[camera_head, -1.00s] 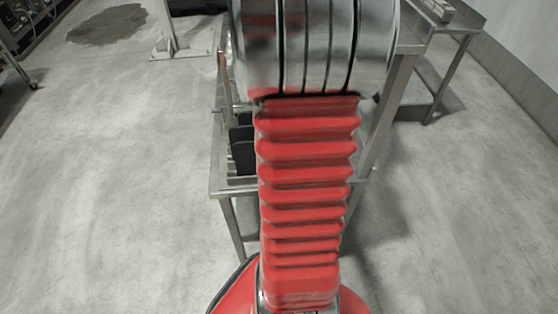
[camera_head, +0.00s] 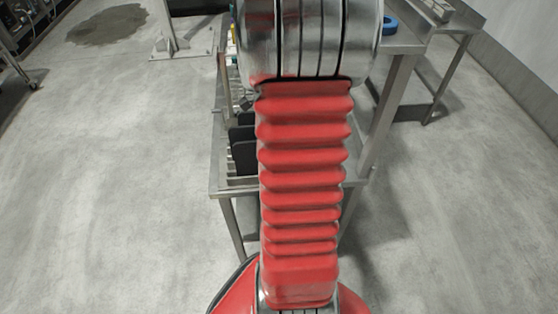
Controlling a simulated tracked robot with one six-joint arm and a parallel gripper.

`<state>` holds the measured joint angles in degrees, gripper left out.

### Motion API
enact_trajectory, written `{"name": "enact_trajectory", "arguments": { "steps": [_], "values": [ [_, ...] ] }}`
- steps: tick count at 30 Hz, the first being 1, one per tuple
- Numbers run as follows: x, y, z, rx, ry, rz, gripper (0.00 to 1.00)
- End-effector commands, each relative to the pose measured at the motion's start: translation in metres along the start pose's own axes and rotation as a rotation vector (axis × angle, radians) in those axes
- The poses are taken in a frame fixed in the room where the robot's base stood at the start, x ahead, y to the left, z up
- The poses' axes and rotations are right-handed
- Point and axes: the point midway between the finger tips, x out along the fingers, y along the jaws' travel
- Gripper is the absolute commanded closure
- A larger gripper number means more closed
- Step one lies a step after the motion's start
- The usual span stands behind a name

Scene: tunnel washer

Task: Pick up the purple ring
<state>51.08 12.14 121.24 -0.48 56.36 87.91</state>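No purple ring shows in this view. A blue ring-shaped thing (camera_head: 390,24) lies on the steel table (camera_head: 405,42), just right of my arm, and is partly covered by it. My arm, with its red bellows and metal joint, fills the middle of the picture and hides most of the table top. My gripper is out of sight.
A lower steel rack (camera_head: 213,180) with dark upright plates (camera_head: 243,155) stands left of my arm. Another steel table (camera_head: 465,25) is at the back right, near a wall (camera_head: 500,60). A post with a base plate (camera_head: 180,50) stands at the back left.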

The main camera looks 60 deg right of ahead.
Motion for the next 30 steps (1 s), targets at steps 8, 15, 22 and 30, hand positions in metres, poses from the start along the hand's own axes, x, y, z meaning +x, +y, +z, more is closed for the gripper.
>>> {"name": "enact_trajectory", "arguments": {
  "steps": [8, 15, 22, 30],
  "values": [
    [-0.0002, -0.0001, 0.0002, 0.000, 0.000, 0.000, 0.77],
    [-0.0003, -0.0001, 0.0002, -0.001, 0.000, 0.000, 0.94],
    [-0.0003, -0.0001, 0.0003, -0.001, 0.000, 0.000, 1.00],
    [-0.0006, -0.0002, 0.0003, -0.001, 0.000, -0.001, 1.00]
  ]
}}
